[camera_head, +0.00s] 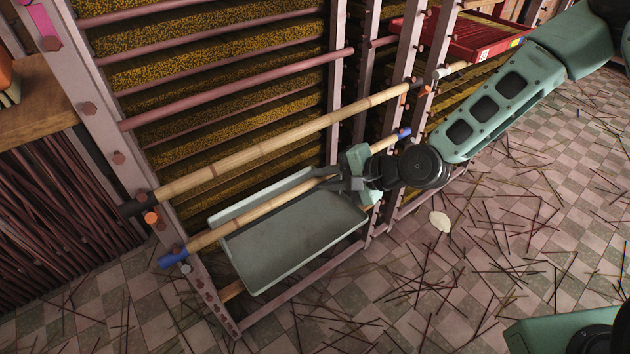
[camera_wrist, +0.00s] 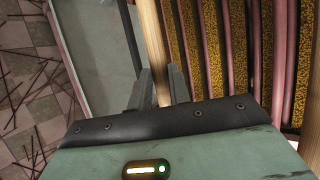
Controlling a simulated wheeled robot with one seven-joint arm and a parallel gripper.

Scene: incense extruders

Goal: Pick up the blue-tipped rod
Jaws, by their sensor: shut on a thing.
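The blue-tipped rod (camera_head: 258,213) is a pale bamboo pole with a blue cap at each end. It lies slanted across the front of the rack, rising to the right, above a grey-green tray. My gripper (camera_head: 341,181) is shut on it, right of its middle. In the wrist view the rod (camera_wrist: 151,40) runs up from between the fingers of my gripper (camera_wrist: 158,88). Its left tip is beside an orange peg at the left post. I cannot tell whether the rod still touches its supports.
A black-tipped bamboo rod (camera_head: 270,142) runs nearly parallel just above. The tray (camera_head: 290,240) sits low in the rack. The rack's left post (camera_head: 110,140) and right posts stand close by. A red tray (camera_head: 470,38) is at upper right. Thin sticks litter the checkered floor (camera_head: 500,220).

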